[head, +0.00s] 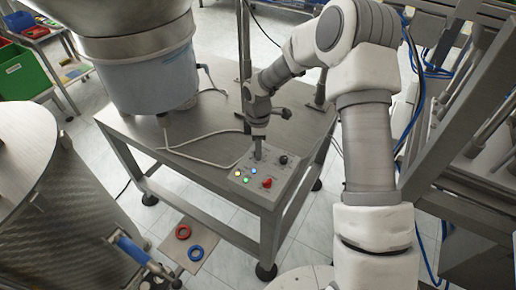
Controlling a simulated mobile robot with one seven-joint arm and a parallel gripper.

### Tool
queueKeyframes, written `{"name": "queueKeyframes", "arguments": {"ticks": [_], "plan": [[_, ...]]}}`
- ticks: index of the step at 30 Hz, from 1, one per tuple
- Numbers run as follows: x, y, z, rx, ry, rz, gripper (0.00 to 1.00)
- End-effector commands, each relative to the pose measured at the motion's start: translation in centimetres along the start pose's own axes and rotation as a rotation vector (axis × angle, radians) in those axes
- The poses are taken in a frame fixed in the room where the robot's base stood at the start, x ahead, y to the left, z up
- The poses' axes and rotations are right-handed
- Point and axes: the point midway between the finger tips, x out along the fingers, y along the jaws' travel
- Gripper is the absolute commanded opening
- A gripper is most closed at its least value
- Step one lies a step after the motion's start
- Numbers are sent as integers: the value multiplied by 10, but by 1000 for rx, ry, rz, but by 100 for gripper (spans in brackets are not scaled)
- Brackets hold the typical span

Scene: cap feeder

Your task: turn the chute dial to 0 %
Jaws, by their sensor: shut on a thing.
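A small grey control panel (277,172) sits on the front right corner of a steel table. It carries a black knob (284,160), a red button (267,183) and several small coloured lights. My gripper (258,154) points down at the back left part of the panel, left of the black knob. Its fingers are shut on a dial there, which they hide almost wholly. The dial's mark and any scale or lettering are too small or hidden to read.
A large steel bowl feeder on a blue-grey drum (150,82) stands at the table's back left. A grey cable (190,157) lies across the steel table (205,135). A metal cylinder (70,215) stands at left. Red and blue rings lie on a floor plate (188,241).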

Motion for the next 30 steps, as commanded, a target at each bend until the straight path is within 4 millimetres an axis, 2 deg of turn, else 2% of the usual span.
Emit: {"name": "queueKeyframes", "arguments": {"ticks": [1,5,6,17,23,30], "plan": [[0,0,0,-1,0,1,37],[0,0,0,-1,0,1,60],[0,0,0,-1,0,1,63],[-6,0,0,1,0,2,63],[-42,1,0,0,0,5,63],[-102,1,0,1,0,6,63]]}}
